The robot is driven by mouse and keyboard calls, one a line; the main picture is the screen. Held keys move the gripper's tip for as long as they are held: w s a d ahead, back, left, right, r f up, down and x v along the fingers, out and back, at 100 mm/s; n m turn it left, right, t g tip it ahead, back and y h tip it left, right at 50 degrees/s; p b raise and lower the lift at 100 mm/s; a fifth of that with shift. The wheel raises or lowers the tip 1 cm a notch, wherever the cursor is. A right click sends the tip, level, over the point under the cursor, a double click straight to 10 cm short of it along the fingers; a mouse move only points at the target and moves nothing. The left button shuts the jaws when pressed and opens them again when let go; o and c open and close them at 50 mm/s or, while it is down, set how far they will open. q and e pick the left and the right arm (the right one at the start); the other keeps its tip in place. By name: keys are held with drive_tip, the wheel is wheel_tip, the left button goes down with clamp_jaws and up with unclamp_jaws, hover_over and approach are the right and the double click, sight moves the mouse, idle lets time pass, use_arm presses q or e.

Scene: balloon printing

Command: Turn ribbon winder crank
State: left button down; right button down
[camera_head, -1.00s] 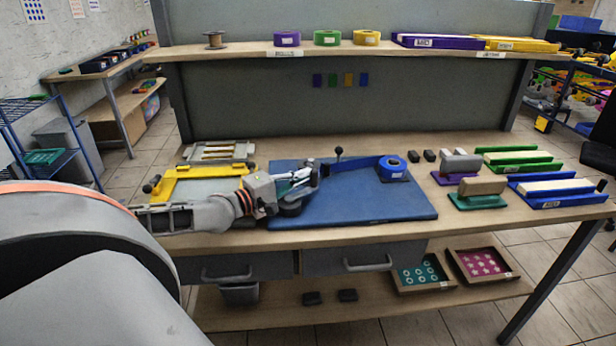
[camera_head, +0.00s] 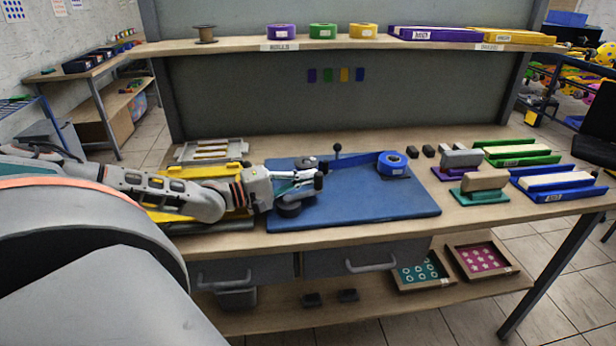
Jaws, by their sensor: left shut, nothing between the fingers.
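The ribbon winder stands at the left of the blue mat (camera_head: 370,208). Its dark round base (camera_head: 289,209) shows below my left gripper, and a dark round part (camera_head: 308,163) shows just behind it. A thin post with a black ball knob (camera_head: 337,148) stands to the right, and I cannot tell whether it is the crank. A blue ribbon (camera_head: 352,160) runs from there to a blue roll (camera_head: 392,164). My left gripper (camera_head: 319,180) is shut and empty, over the winder's front. It hides part of the winder; contact cannot be told. My right gripper is not in view.
A yellow frame (camera_head: 168,214) lies under my left arm, with a grey rack (camera_head: 212,150) behind it. Stamps (camera_head: 480,187) and green and blue trays (camera_head: 556,185) stand at the right. The mat's right front is clear. A shelf (camera_head: 340,44) spans the back.

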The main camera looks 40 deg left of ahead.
use_arm(q)
drive_tip(key=shift+d+f+m+g+h+b, duration=0.1)
drive_tip(key=shift+d+m+g+h+b, duration=0.35)
drive_tip(key=shift+h+b, duration=0.25)
drive_tip(key=shift+m+h, duration=0.25)
drive_tip(key=shift+h, duration=0.05)
drive_tip(key=shift+b, duration=0.3)
drive_tip(key=shift+d+g+h, duration=0.1)
drive_tip(key=shift+g+h, duration=0.15)
drive_tip(key=shift+h, duration=0.05)
